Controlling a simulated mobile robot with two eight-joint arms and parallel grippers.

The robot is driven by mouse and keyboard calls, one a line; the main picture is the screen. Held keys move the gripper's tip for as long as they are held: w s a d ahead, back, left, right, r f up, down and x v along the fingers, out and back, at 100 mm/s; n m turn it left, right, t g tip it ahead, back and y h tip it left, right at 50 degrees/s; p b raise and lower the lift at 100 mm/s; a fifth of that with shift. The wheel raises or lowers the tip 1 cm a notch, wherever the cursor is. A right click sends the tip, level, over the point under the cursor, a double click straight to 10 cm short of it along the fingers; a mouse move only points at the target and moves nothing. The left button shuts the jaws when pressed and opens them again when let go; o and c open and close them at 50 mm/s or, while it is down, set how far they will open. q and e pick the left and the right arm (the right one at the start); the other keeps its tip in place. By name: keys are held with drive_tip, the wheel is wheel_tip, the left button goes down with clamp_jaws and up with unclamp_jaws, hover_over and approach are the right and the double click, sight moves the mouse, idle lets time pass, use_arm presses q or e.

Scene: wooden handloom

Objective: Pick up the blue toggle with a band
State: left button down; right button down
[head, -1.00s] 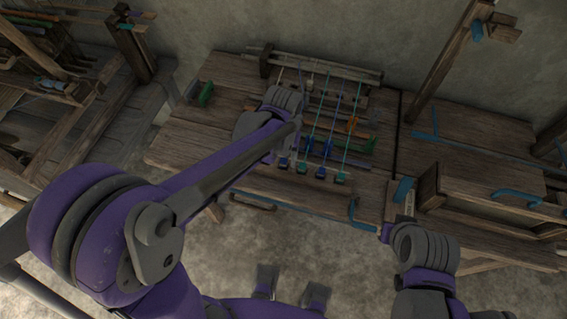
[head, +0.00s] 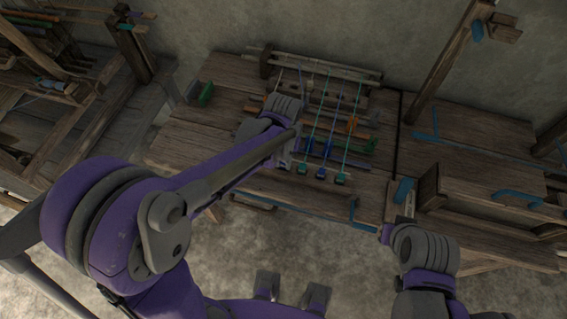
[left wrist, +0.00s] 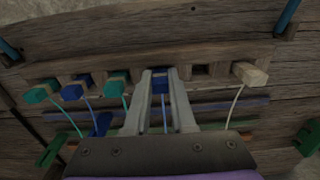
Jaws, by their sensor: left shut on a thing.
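The blue toggle (left wrist: 160,86) sits between the two fingers of my left gripper (left wrist: 161,76) in the left wrist view, at a slotted wooden bar (left wrist: 225,54). The fingers are shut on it, and a cord runs from it between them. Its band is too small to make out clearly. In the head view my left gripper (head: 284,160) covers this toggle at the left end of the coloured row. Another blue toggle (left wrist: 73,92) stands apart on the same bar. My right gripper (head: 409,206) is by the right table; its jaws are unclear.
Beside the held toggle are a teal toggle (left wrist: 117,88), an empty slot (left wrist: 200,70) and a pale toggle (left wrist: 250,74). A green toggle (left wrist: 40,93) is at the far left. A wooden box (head: 490,195) stands on the right.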

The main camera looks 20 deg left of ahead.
use_arm(q)
wheel_tip(320, 180, up, 10)
drive_tip(key=shift+r+p, duration=0.1)
drive_tip(key=shift+p, duration=0.3)
use_arm(e)
drive_tip(key=shift+w+r, duration=0.15)
drive_tip(key=shift+r, duration=0.4)
idle(0.5)
